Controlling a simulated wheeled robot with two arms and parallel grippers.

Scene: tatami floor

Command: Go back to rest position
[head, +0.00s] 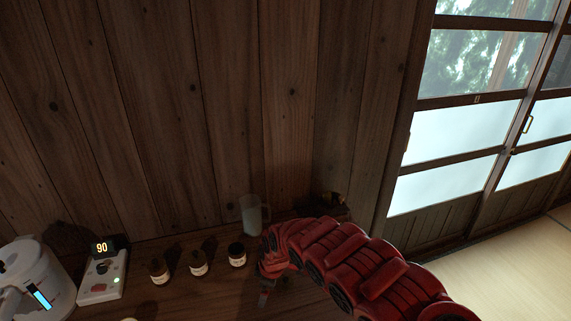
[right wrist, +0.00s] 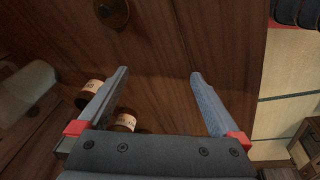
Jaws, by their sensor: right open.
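My right arm, red and segmented, reaches in from the lower right in the head view and bends down over the wooden counter (head: 222,294). Its gripper (head: 264,291) is partly hidden by the arm there. In the right wrist view the two fingers of the right gripper (right wrist: 160,74) are wide apart, with nothing held between them. My left gripper is in neither view.
Three small dark bottles (head: 159,271) (head: 198,264) (head: 237,255) stand in a row. A clear pitcher (head: 252,216) is behind them. A plank wall (head: 190,110) rises behind; sliding doors (head: 460,145) are at right.

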